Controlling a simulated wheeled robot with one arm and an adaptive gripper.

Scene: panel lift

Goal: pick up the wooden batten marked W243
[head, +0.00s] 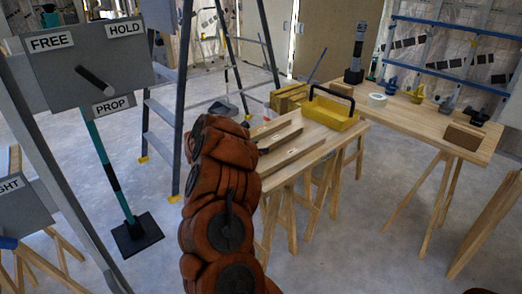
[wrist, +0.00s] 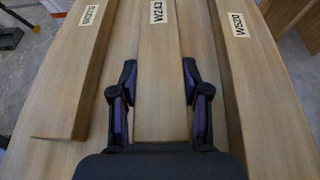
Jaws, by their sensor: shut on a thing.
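The wooden batten marked W243 (wrist: 160,50) runs up the middle of the wrist view, with its white label near the top. My gripper (wrist: 159,78) has one dark finger along each long side of this batten and is shut on it. The batten appears at or close to the table top; I cannot tell whether it is clear of it. A second batten (wrist: 80,75) lies to the left, its label hard to read. A third batten (wrist: 250,75), with a label like W500, lies to the right. In the head view my orange arm hides the gripper.
The battens' wooden table (head: 310,143) also holds a yellow toolbox (head: 331,112). Another workbench (head: 425,115) with tape and small tools stands right. A stepladder (head: 180,90) stands behind my arm. At left are a panel marked FREE, HOLD and PROP (head: 85,65) and a teal prop (head: 112,175).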

